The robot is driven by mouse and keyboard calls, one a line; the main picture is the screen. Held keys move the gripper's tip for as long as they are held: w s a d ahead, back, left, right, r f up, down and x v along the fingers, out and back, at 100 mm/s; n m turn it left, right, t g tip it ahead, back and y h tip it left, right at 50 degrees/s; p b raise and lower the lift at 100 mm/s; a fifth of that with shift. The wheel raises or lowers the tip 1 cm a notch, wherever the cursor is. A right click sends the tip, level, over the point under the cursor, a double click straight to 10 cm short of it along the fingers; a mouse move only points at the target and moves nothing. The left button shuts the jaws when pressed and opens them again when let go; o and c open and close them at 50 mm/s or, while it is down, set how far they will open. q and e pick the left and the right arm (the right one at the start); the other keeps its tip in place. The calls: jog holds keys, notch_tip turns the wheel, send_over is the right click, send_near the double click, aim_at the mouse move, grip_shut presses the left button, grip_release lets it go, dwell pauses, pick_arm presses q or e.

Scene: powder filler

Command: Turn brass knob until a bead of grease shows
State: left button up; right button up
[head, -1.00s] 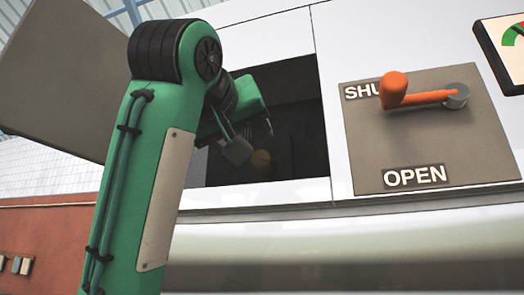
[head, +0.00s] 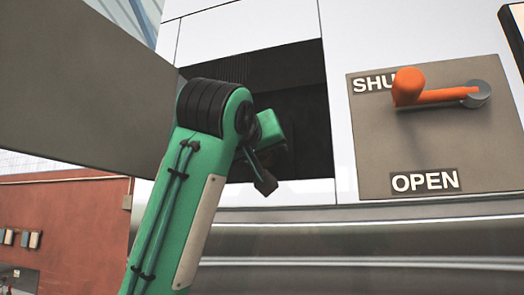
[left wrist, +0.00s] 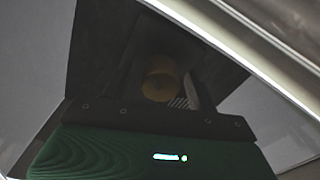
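The round brass knob (left wrist: 160,78) shows dimly inside a dark recess in the left wrist view. It is out of sight in the head view. My left gripper (head: 268,165) is at the mouth of the square opening (head: 302,95), tilted down to the right. One finger shows clearly in the head view. In the left wrist view its dark fingers stand apart on either side of the knob's outline, with no contact visible. No grease bead can be made out. My right gripper is not in view.
An orange lever (head: 432,97) on a grey plate (head: 385,165) points left, beside the SHUT label. A large grey door panel (head: 80,90) stands open left of the opening. A shiny metal rail (head: 400,240) runs below.

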pick_arm(q)
jog(key=c, duration=0.7)
jog(key=shift+c, duration=0.9)
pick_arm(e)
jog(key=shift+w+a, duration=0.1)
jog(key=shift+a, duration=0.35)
pick_arm(q)
jog(key=shift+m, duration=0.3)
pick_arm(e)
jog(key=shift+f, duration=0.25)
pick_arm(q)
jog(key=m+b, duration=0.2)
jog(key=shift+m, duration=0.4)
jog(key=m+b, duration=0.1)
jog(key=m, duration=0.2)
jog(key=shift+m, duration=0.3)
jog(key=m+b, duration=0.1)
jog(key=m, duration=0.2)
jog(key=shift+s+m, duration=0.1)
jog(key=shift+m, duration=2.1)
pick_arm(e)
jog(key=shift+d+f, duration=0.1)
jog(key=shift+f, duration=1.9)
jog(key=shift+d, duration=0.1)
